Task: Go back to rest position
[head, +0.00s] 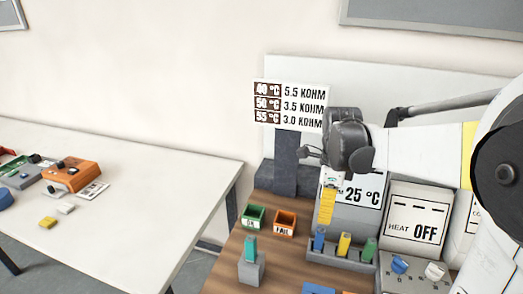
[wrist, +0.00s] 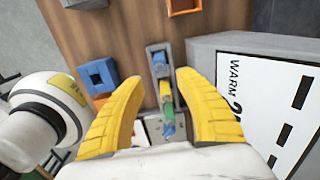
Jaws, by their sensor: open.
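My gripper (head: 326,220) hangs fingers-down over the wooden table, just above the grey rack. In the wrist view its two yellow fingers (wrist: 158,82) are spread apart with nothing held between them. Below and between them, the rack (wrist: 156,47) with blue, yellow and green pieces shows. In the head view, the rack (head: 340,256) holds a blue piece (head: 319,239), a yellow piece (head: 344,243) and a green piece (head: 370,249), all upright. My gripper partly covers the 25 °C display box (head: 365,195).
A green OK bin (head: 253,217) and an orange FAIL bin (head: 285,223) stand left of my gripper. A grey block with a teal piece (head: 250,247) stands in front. The HEAT OFF box (head: 415,222) is at right. A white table (head: 130,190) at left is mostly clear.

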